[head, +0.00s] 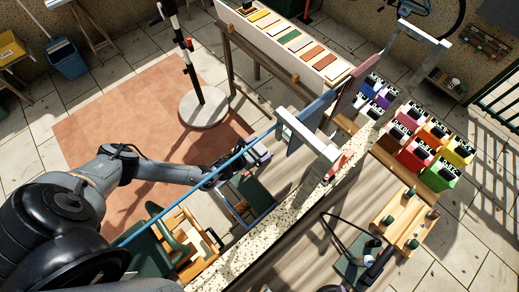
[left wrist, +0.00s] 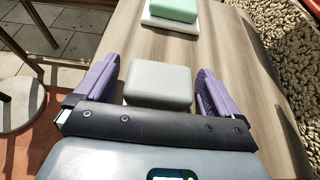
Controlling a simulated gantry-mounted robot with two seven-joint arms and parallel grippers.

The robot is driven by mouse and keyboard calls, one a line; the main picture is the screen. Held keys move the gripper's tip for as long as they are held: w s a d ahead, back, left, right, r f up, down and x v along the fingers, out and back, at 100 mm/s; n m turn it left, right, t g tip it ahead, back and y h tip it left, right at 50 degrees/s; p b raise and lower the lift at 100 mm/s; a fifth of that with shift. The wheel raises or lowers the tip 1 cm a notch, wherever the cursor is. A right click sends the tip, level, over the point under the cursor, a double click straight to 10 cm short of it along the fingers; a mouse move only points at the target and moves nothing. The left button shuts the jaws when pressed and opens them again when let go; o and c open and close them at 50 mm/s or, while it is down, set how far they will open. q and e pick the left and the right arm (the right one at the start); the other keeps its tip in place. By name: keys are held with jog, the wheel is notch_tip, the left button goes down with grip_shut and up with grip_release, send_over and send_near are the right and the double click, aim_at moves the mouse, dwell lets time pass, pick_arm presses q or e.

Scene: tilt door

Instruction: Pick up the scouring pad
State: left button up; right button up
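A pale grey block (left wrist: 158,85) with rounded edges lies on a wooden surface (left wrist: 215,45) in the left wrist view; it could be the scouring pad, but I cannot tell for sure. My left gripper (left wrist: 158,68) has its purple fingers spread wide, one on each side of the grey block. A small gap shows at the left; contact at the right is unclear. A green block (left wrist: 174,9) on a white base lies farther ahead, partly cut off. In the head view my left gripper (head: 257,153) is small and dark, and the grey block cannot be made out. My right gripper is not in view.
A speckled stone ledge (head: 262,235) runs beside the wooden surface, with white metal frames (head: 308,135) standing over it. A blue bar (head: 205,180) crosses near my left arm. A wooden crate (head: 190,258) stands below. Coloured boxes (head: 415,155) stand at the right.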

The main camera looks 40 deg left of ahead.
pick_arm(q)
jog(key=c, duration=1)
jog(key=shift+o, duration=0.2)
jog(key=shift+r, duration=0.15)
